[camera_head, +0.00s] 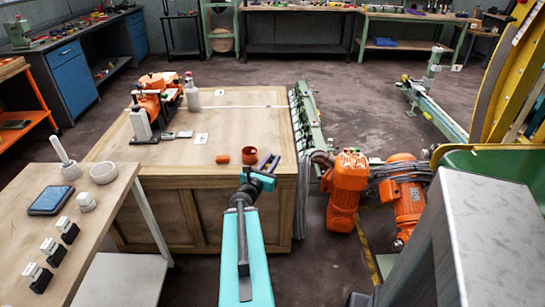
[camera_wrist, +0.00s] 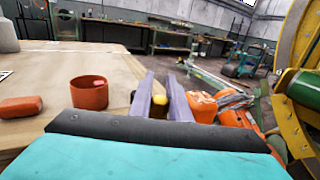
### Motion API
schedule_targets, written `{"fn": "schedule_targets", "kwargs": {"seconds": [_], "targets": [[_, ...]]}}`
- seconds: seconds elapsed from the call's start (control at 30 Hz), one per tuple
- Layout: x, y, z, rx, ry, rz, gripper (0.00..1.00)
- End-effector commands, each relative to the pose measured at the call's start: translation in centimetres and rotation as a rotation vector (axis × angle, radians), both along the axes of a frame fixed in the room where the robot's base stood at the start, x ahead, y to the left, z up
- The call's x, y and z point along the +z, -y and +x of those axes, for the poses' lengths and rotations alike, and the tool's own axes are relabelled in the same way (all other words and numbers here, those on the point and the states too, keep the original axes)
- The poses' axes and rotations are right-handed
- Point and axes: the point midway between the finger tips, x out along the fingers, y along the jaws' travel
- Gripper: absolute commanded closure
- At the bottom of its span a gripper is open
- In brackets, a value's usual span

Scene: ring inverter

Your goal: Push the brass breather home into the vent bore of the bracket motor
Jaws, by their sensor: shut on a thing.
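My gripper (camera_head: 268,164) is above the near right part of the wooden crate-like table, pointing away. In the wrist view, the two grey-violet fingers of my gripper (camera_wrist: 160,98) are shut on a small yellow brass piece, the breather (camera_wrist: 159,106). The breather is too small to make out in the head view. Two orange motors stand right of the table: one close to its edge (camera_head: 347,182), one farther right (camera_head: 403,197). I cannot tell which is the bracket motor. Orange motor parts (camera_wrist: 202,106) show just right of the fingers. No vent bore can be made out.
On the wooden table (camera_head: 235,120) are an orange cup (camera_head: 250,155), an orange block (camera_head: 222,159), a bottle (camera_head: 192,95) and another orange machine (camera_head: 155,95). A green rail (camera_head: 305,115) runs along its right edge. A side table (camera_head: 95,225) stands at left.

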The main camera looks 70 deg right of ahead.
Motion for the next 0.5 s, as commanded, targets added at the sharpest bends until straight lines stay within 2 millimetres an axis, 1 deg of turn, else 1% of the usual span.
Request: {"fn": "schedule_targets", "kwargs": {"seconds": [0.03, 0.13, 0.5], "targets": [[0.4, -0.3, -0.1, 0.0, -0.001, 0.001, 1.0], [0.5, -0.7, -0.1, 0.0, -0.001, 0.001, 1.0], [0.3, -1.7, -0.3, 0.002, 0.0, -0.001, 1.0]]}}
